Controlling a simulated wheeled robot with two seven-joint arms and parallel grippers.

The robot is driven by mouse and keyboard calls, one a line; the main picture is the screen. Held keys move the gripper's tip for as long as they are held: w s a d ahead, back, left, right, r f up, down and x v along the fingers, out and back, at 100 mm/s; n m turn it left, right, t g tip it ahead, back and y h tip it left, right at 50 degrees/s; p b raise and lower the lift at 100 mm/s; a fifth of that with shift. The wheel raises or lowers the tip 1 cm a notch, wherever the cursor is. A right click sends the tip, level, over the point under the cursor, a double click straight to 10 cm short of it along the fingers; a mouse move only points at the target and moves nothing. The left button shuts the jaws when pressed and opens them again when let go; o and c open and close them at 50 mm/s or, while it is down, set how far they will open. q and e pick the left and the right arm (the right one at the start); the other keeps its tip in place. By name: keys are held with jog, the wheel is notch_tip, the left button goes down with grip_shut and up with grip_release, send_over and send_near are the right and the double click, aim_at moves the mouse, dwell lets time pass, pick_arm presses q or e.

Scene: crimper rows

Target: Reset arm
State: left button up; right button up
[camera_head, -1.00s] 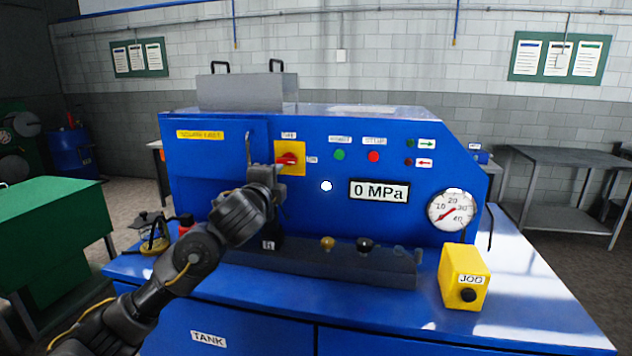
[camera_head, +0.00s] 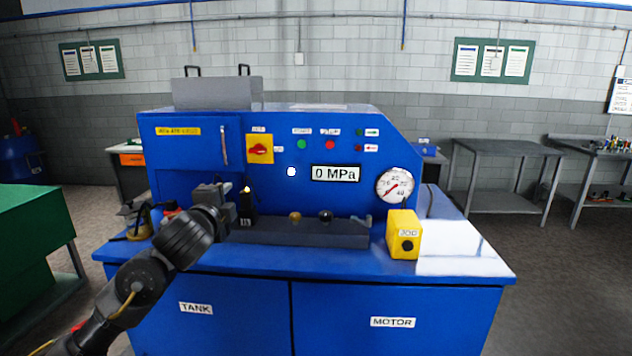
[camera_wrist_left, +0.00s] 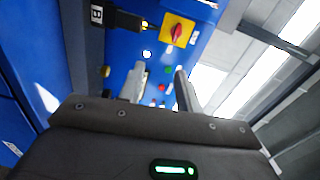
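My left gripper (camera_head: 222,190) is in front of the left part of the blue machine (camera_head: 300,215), below the yellow plate with the red rotary switch (camera_head: 260,149). In the left wrist view its two fingers (camera_wrist_left: 160,90) stand apart with nothing between them. The switch also shows in that view (camera_wrist_left: 178,31), beyond the fingers and apart from them. The red handle lies roughly level in the head view. My right gripper is in neither view.
A black box with a lit lamp (camera_head: 247,204) stands right beside the gripper. A yellow JOG box (camera_head: 404,236) sits at the bench's right. The display (camera_head: 336,173) reads 0 MPa. A green cabinet (camera_head: 35,235) is at left, a grey table (camera_head: 506,160) at right.

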pick_arm(q)
jog(key=s+d+f+n+g, duration=0.1)
jog(key=s+f+n+g, duration=0.35)
jog(key=f, duration=0.95)
jog(key=s+d+f+n+g, duration=0.1)
jog(key=s+f+n+g, duration=0.1)
jog(key=s+f, duration=0.9)
jog(key=s+a+f+n+g, duration=0.25)
jog(key=s+f, duration=0.35)
jog(key=s, duration=0.4)
jog(key=s+a+f+n+g, duration=0.2)
jog(key=s+f+n, duration=0.2)
jog(key=s+f, duration=0.45)
jog(key=s+a+f+n+g, duration=0.25)
jog(key=s+f, duration=0.25)
jog(key=s, duration=0.6)
notch_tip(320, 180, down, 28)
jog(key=s+g+y, duration=0.1)
jog(key=s+g, duration=0.1)
jog(key=s, duration=0.1)
jog(key=s+a+f, duration=0.1)
jog(key=s+f, duration=1.2)
jog(key=s, duration=0.2)
jog(key=shift+a+f+g, duration=0.25)
jog(key=shift+a+g, duration=0.1)
jog(key=shift+g, duration=0.1)
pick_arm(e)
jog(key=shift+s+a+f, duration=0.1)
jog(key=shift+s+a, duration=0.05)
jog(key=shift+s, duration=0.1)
